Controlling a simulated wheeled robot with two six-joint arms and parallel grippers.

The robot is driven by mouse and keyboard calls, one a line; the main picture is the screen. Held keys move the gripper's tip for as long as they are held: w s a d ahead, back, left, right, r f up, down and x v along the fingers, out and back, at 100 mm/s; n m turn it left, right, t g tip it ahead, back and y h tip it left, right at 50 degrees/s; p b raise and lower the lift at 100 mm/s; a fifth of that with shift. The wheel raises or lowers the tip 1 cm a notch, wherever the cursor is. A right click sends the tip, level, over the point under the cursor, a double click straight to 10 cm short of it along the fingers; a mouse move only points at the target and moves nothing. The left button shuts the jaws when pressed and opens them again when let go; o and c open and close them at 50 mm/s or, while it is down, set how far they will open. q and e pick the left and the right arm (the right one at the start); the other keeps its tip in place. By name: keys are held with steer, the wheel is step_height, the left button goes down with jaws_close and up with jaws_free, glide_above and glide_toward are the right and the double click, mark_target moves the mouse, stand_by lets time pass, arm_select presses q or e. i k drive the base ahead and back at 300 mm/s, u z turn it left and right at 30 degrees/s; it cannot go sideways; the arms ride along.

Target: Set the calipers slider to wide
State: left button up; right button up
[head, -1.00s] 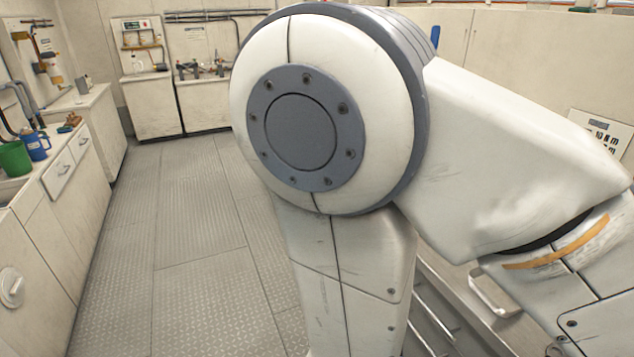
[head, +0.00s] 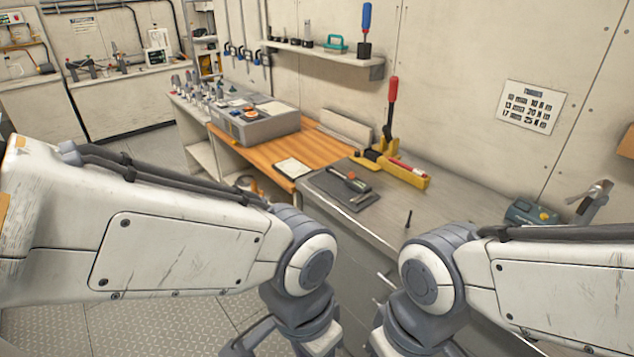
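I cannot make out the calipers for certain in the head view. A dark grey mat (head: 325,187) lies on the grey worktop and carries a small tool with dark and reddish parts (head: 349,180). A thin pale metal piece (head: 361,198) lies near the mat's front right edge; it is too small to tell whether it is the calipers or where a slider stands. My two arms come in from the left and right in front of the bench. Their wrists run out of the bottom edge, and I see no fingertips of either gripper.
The grey worktop (head: 450,203) has a yellow tool with a red handle (head: 392,104) at the back and a green-grey device (head: 531,213) at right. A small dark upright piece (head: 408,218) stands nearer. A wooden top (head: 262,152) with a grey case (head: 255,128) adjoins at left.

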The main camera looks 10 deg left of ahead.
mark_target(355, 184)
steer(key=u, duration=0.45)
steer(key=i, duration=1.25)
steer(key=z, duration=0.6)
